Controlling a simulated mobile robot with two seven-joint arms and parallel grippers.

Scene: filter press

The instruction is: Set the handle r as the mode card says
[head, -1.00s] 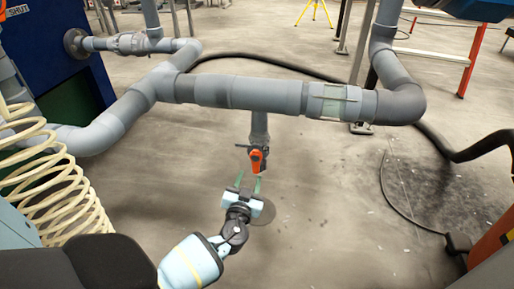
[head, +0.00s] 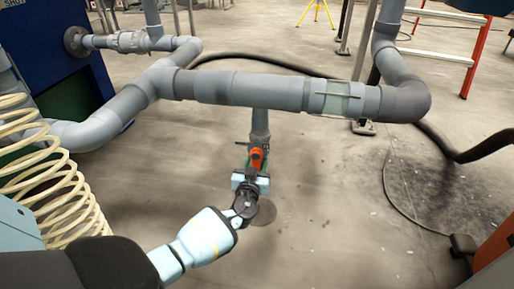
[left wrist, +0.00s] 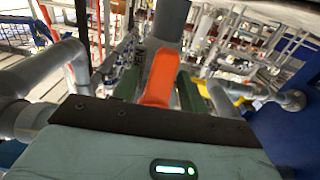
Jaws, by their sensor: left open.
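The handle (head: 257,160) is a small orange lever on a valve under the horizontal grey pipe. It also shows large in the left wrist view (left wrist: 160,78), in front of a grey vertical pipe. My left gripper (head: 254,165) is at the handle, and its green fingers stand on either side of it in the left wrist view (left wrist: 160,90). The fingers look open, with the handle between them; whether they touch it I cannot tell. No mode card is readable in these frames. My right gripper is not in view.
The grey horizontal pipe (head: 240,91) with a clear sight section (head: 335,98) crosses above the handle. A cream coiled hose (head: 55,185) stands at the left. A black hose (head: 465,152) lies at the right. The floor around the valve is mostly clear.

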